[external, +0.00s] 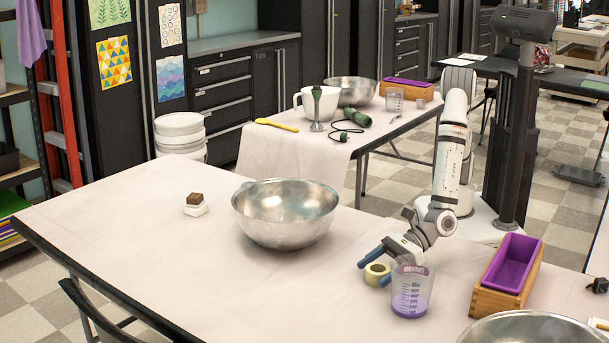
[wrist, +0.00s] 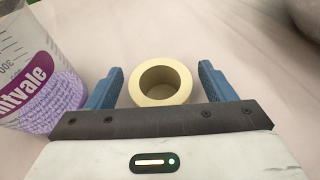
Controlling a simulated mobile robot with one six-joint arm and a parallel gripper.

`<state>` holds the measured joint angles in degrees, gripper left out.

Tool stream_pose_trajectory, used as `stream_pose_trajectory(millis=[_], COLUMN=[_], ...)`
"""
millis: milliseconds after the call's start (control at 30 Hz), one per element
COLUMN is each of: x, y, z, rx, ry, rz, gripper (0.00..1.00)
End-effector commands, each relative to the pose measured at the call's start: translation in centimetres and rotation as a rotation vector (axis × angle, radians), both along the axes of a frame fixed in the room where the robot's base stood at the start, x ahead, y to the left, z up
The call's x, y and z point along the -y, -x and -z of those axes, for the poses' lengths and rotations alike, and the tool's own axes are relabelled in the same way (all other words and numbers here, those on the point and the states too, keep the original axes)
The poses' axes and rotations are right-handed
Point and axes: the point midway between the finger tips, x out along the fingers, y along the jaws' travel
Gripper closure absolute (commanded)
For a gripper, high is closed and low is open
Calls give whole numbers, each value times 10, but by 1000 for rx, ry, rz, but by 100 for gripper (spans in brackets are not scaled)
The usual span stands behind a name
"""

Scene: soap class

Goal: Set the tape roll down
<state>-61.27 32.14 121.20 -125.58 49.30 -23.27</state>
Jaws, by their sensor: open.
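The tape roll (external: 376,274) is pale yellow and lies flat on the white-covered table (external: 130,250), hole facing up. In the wrist view the tape roll (wrist: 160,101) sits between the two blue fingers, with a gap on each side. My gripper (external: 372,265) is open and low over the table around the roll; it also shows in the wrist view (wrist: 160,82). The fingers do not touch the roll in the wrist view.
A measuring cup with purple contents (external: 411,291) stands close beside my gripper, at the left in the wrist view (wrist: 38,75). A steel bowl (external: 285,225) is to the left. A wooden box with a purple liner (external: 506,270) stands right. The table's left part is mostly clear.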

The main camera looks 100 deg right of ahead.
Motion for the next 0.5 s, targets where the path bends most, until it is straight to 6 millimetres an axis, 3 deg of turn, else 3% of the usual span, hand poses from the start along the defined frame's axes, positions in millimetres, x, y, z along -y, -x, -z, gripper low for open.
stream_pose_trajectory(millis=[500], x=[29], y=[87], z=[-40], rx=[1], ry=[-1], rz=[-4], gripper=[24])
